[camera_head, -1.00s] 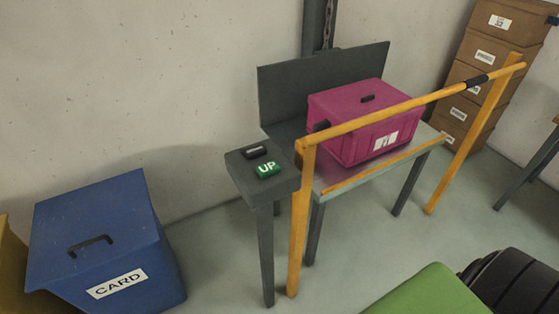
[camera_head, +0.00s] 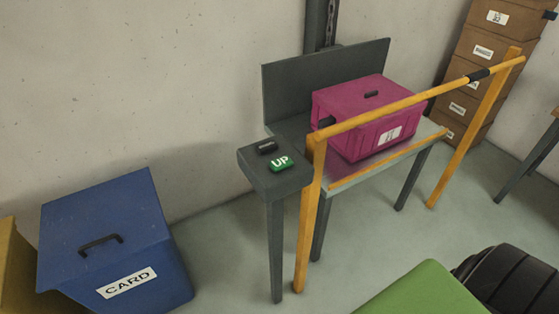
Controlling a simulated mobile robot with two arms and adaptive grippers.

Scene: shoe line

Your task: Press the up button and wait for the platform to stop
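The green UP button (camera_head: 282,163) sits on top of a dark grey control post (camera_head: 276,183), with a black button (camera_head: 267,147) just behind it. To the right is the platform (camera_head: 345,184), a grey surface on legs with a dark back panel (camera_head: 325,82). A magenta box (camera_head: 366,118) with a white label stands on it. A yellow bar frame (camera_head: 400,108) crosses in front of the box. No gripper shows in this view.
A blue bin (camera_head: 105,230) marked CARD stands at the lower left, beside a yellow one (camera_head: 15,270). Stacked brown boxes (camera_head: 480,70) stand at the back right. A green surface (camera_head: 425,292) and a black rounded object (camera_head: 510,283) fill the lower right. Bare floor lies around the post.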

